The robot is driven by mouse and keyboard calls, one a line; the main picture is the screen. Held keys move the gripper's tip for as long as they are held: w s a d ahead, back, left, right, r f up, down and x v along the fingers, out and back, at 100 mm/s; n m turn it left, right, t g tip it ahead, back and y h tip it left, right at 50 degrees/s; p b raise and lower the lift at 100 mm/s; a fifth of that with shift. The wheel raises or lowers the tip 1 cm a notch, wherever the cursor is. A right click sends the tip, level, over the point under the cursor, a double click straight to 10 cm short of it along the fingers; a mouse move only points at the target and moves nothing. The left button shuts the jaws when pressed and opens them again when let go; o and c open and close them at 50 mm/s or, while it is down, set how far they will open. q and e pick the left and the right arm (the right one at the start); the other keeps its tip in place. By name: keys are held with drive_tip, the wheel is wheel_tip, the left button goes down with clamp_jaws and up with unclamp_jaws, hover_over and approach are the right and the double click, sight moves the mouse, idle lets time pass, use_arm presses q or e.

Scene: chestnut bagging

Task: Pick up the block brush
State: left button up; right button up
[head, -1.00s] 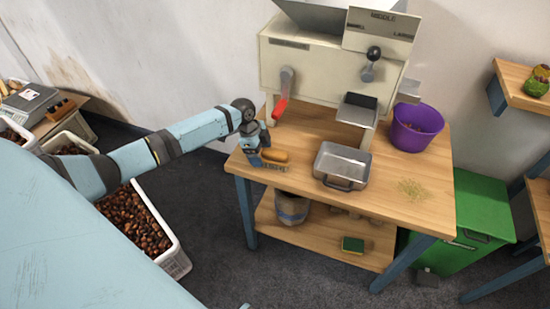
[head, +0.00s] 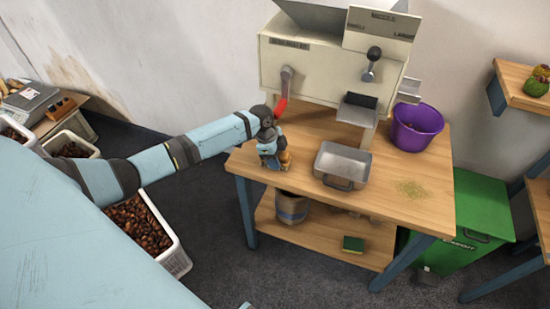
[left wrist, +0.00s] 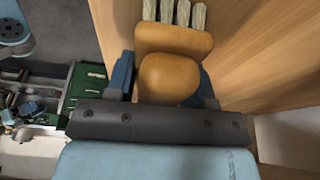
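The block brush, an orange-brown wooden block with pale bristle tufts, lies on the wooden table. In the left wrist view the block brush (left wrist: 173,42) is straight ahead, its rounded handle part between my fingers. In the head view only a bit of the brush (head: 286,159) shows behind my gripper. My left gripper (head: 277,160) is low over the table's left front corner. In the left wrist view the blue fingers of my left gripper (left wrist: 165,75) stand one on each side of the handle, apparently open with narrow gaps. My right gripper is not in view.
A metal tray (head: 342,165) sits right of my gripper. Behind stand a cream machine (head: 325,68) with a red-handled lever (head: 281,108) and a purple bucket (head: 417,127). The table's front right is clear except for yellowish crumbs (head: 411,189). A green bin (head: 480,214) stands at right.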

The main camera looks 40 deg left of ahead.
use_arm(q)
drive_tip(key=shift+r, duration=0.15)
drive_tip(key=shift+r, duration=0.3)
drive_tip(key=s+d, duration=0.4)
drive_tip(key=s, duration=1.3)
drive_tip(key=shift+s+r+p, duration=0.25)
drive_tip(key=shift+r+p, duration=0.1)
drive_tip(key=shift+d, duration=0.1)
